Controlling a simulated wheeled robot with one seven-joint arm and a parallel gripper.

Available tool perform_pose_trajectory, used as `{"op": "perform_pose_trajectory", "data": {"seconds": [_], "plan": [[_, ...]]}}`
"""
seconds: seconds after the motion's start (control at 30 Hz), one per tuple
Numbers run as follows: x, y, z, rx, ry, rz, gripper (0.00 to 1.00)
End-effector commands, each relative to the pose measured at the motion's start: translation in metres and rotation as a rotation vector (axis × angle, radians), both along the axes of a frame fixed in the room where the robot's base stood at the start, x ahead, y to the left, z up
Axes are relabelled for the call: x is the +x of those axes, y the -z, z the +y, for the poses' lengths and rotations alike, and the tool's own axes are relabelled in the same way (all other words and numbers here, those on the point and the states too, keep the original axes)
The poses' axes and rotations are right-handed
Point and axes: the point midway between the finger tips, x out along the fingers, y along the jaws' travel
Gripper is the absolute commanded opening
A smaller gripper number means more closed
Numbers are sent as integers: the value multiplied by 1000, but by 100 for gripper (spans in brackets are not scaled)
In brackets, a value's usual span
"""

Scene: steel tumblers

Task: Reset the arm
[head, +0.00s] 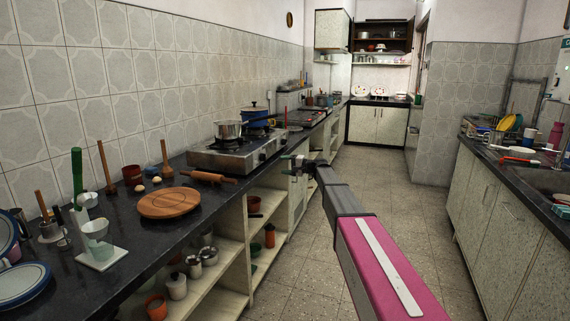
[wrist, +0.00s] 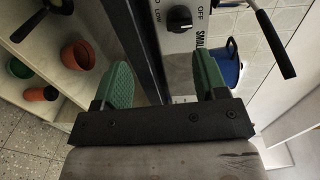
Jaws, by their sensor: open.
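My arm (head: 350,205) stretches out from the lower right of the head view toward the left counter. My gripper (head: 292,160) is at its far end, beside the front of the stove, and looks small there. In the wrist view my gripper (wrist: 163,78) has its two green fingers wide apart with nothing between them. The counter edge and the stove front show behind the fingers. Steel tumblers (head: 208,256) stand on the shelf below the left counter, well away from my gripper.
The stove (head: 235,150) carries a steel pot (head: 229,130) and a blue pot (head: 256,117). A round wooden board (head: 169,203) and rolling pin (head: 208,177) lie on the left counter (head: 140,235). The right counter has a sink. The aisle floor (head: 385,190) is clear.

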Motion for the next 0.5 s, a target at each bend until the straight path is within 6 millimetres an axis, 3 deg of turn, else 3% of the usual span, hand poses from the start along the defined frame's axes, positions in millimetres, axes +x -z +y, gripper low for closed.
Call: {"op": "perform_pose_trajectory", "data": {"seconds": [0.03,0.27,0.5], "plan": [[-23,15,-2,-44,-5,10,66],[-131,111,-25,-378,-41,68,66],[-255,197,-69,-756,-102,136,66]]}}
